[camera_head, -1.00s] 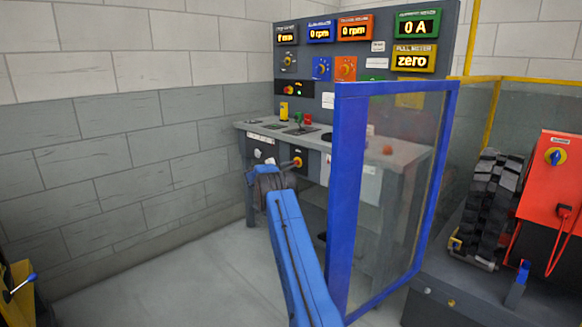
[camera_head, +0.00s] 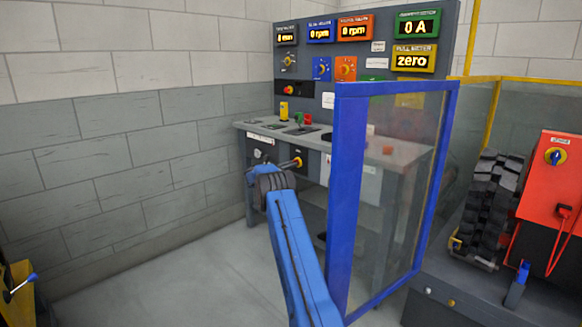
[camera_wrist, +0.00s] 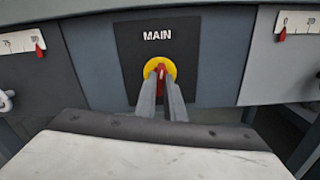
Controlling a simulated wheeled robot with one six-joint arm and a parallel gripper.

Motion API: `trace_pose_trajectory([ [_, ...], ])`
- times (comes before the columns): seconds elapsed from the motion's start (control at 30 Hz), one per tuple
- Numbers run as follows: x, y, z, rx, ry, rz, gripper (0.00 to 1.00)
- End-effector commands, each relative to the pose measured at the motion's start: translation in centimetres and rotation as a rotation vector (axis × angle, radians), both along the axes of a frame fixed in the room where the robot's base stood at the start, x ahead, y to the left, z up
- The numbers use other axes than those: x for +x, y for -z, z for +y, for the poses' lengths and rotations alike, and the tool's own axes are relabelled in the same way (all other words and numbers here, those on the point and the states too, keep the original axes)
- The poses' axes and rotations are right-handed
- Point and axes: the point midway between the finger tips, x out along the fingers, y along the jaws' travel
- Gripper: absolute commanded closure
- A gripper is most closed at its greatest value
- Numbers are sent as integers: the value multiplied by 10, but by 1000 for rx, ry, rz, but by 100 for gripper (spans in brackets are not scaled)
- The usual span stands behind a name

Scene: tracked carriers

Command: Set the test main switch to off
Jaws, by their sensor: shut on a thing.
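The main switch has a round yellow plate (camera_wrist: 155,66) and a red handle (camera_wrist: 161,70). It sits on a black panel labelled MAIN. In the wrist view, the two grey fingers of my gripper (camera_wrist: 161,80) reach up to it and are shut on the red handle, one on each side. The handle looks about upright; the fingers hide its lower part. In the head view, the switch (camera_head: 298,162) shows small on the desk front, just past the end of my blue arm. My fingers are not clear there.
A blue-framed glass screen (camera_head: 345,200) stands close to the right of my arm. Grey drawer panels with scales and red pointers flank the switch. A grey desktop (camera_head: 270,127) with levers lies above it. The floor to the left is clear.

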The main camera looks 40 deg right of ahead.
Motion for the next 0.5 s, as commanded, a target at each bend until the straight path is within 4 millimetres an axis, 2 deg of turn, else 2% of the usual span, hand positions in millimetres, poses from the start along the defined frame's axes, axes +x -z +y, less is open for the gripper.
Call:
trace_pose_trajectory([
  [0.2,0,3,1,-7,0,124,100],
  [0.5,0,4,2,-13,0,205,100],
])
